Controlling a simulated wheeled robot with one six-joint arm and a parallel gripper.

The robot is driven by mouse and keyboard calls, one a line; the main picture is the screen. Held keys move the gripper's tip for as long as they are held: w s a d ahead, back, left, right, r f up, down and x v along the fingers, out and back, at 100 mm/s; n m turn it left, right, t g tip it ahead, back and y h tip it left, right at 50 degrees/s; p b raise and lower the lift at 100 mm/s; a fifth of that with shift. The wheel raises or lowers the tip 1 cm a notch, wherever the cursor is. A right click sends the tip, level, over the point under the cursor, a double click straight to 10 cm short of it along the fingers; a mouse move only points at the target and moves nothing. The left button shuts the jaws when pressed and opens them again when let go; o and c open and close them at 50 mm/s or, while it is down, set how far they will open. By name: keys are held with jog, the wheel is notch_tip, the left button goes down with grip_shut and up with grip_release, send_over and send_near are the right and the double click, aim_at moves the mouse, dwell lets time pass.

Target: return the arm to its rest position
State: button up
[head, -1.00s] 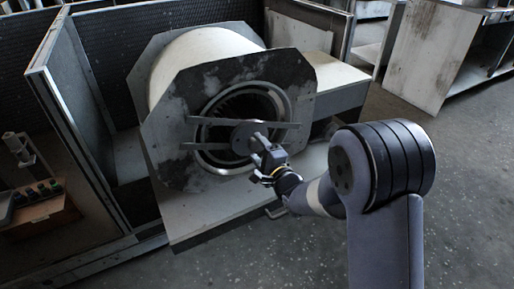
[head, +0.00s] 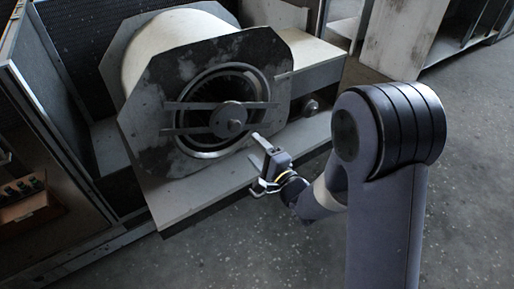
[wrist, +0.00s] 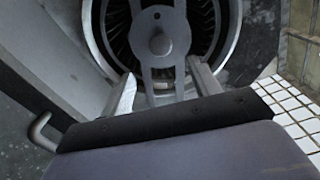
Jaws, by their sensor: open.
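My gripper (head: 265,147) is in the middle of the head view, in front of and to the lower right of the blower's round opening. It is open, with nothing between its fingers. In the wrist view, the two fingers of my gripper (wrist: 163,88) stand apart and point toward the blower housing (head: 190,135). The housing has dark eight-sided plates and a pale drum. Its hub (head: 229,119) sits on two crossbars in the opening. The hub also shows in the wrist view (wrist: 160,43), beyond the fingertips, and looks apart from them.
The housing rests on a pale bench (head: 205,193). A small round metal part (head: 311,107) lies on the bench to its right. A partition (head: 50,95) stands at the left. A cabinet (head: 400,40) stands at the back right. The floor at the right is clear.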

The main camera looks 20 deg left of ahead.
aim_at(235, 128)
jog(key=shift+a, duration=0.1)
jog(key=b+x, duration=0.1)
jog(key=x, duration=0.9)
jog(key=shift+w+a+b, duration=0.2)
jog(key=shift+a+b, duration=0.05)
jog(key=shift+b, duration=0.1)
jog(key=shift+s+d, duration=0.1)
